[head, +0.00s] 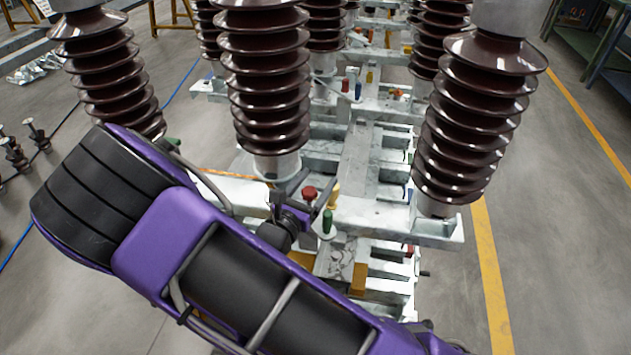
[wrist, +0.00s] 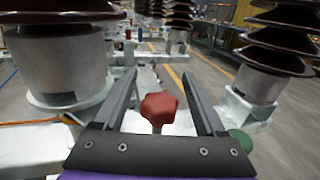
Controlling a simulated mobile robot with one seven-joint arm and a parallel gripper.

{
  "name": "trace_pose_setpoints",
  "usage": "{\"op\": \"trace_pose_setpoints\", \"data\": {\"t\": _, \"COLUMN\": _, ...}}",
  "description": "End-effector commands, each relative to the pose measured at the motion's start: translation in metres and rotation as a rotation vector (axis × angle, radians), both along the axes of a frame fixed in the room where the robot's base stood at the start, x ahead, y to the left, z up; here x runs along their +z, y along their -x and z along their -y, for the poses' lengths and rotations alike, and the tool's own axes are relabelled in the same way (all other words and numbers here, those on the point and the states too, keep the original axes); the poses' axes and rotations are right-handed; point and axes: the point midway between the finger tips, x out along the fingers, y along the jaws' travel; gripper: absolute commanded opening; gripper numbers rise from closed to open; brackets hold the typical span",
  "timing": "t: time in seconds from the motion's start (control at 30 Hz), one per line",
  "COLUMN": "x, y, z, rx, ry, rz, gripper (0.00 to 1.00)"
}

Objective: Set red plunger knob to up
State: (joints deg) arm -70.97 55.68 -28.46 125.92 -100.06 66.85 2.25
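The red plunger knob (head: 309,193) sits on a thin pale stem on the grey metal frame, just in front of the middle insulator. In the wrist view the red knob (wrist: 159,108) is between the two fingers of my gripper (wrist: 159,75), with a gap on each side. My gripper (head: 315,182) is open around the knob in the head view and holds nothing. Most of the stem is hidden below the knob, so its height setting is hard to tell.
Large ribbed brown insulators (head: 265,80) (head: 478,110) rise on both sides. Farther back are more coloured knobs, including another red one (head: 345,85). Open floor (head: 560,230) lies right.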

Motion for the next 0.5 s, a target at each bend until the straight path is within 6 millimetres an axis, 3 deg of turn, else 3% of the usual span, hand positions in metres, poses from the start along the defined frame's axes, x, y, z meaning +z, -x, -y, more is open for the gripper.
{"op": "trace_pose_setpoints", "data": {"t": 0.27, "x": 0.0, "y": 0.007, "z": -0.004, "rx": 0.002, "ry": 0.0, "rz": -0.001, "gripper": 0.73}}
{"op": "trace_pose_setpoints", "data": {"t": 0.5, "x": 0.0, "y": 0.05, "z": -0.026, "rx": 0.005, "ry": -0.001, "rz": -0.002, "gripper": 0.73}}
